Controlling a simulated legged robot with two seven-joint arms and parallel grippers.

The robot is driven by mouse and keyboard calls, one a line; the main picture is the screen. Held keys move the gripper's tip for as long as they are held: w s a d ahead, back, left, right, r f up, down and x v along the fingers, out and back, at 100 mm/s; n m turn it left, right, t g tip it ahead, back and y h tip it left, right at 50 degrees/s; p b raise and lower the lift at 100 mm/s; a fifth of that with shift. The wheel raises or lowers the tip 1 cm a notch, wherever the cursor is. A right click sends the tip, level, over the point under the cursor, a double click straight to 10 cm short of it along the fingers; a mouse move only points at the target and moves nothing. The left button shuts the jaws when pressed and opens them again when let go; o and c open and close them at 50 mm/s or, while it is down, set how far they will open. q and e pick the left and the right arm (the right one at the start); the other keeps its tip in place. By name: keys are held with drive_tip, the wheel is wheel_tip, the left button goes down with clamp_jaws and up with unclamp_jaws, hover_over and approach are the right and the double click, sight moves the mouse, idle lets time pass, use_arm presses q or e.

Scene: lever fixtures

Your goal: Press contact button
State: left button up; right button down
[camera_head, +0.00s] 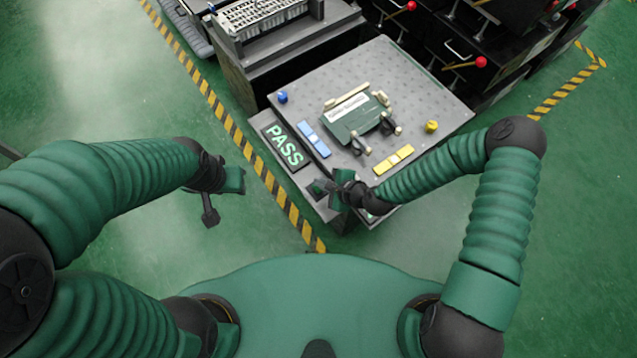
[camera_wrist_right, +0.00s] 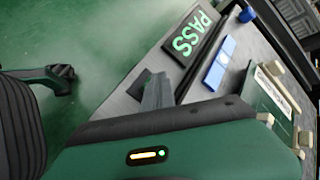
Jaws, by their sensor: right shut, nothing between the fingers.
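My right gripper (camera_head: 327,187) is shut and empty over the near left edge of the grey table, just below the PASS sign. Its closed fingers (camera_wrist_right: 157,92) also show in the right wrist view, in front of the grey panel beside the sign. The sign (camera_head: 284,145) is dark with lit green letters; it also shows in the right wrist view (camera_wrist_right: 192,33). I cannot make out a contact button for sure; the gripper and forearm cover part of the near table edge. My left gripper (camera_head: 222,198) hangs over the green floor, left of the table, touching nothing.
The table (camera_head: 300,82) carries a green box (camera_head: 355,117) with handles, a blue block (camera_head: 313,139), a yellow block (camera_head: 393,159), a blue knob (camera_head: 282,97) and a yellow knob (camera_head: 431,126). Red-knobbed levers (camera_head: 481,62) stand behind. Floor to the left is free.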

drive_tip(key=shift+r+p, duration=0.4)
drive_tip(key=shift+r, duration=0.3)
wheel_tip(320, 180, up, 5)
drive_tip(key=p, duration=0.5)
drive_tip(key=shift+r, duration=0.1)
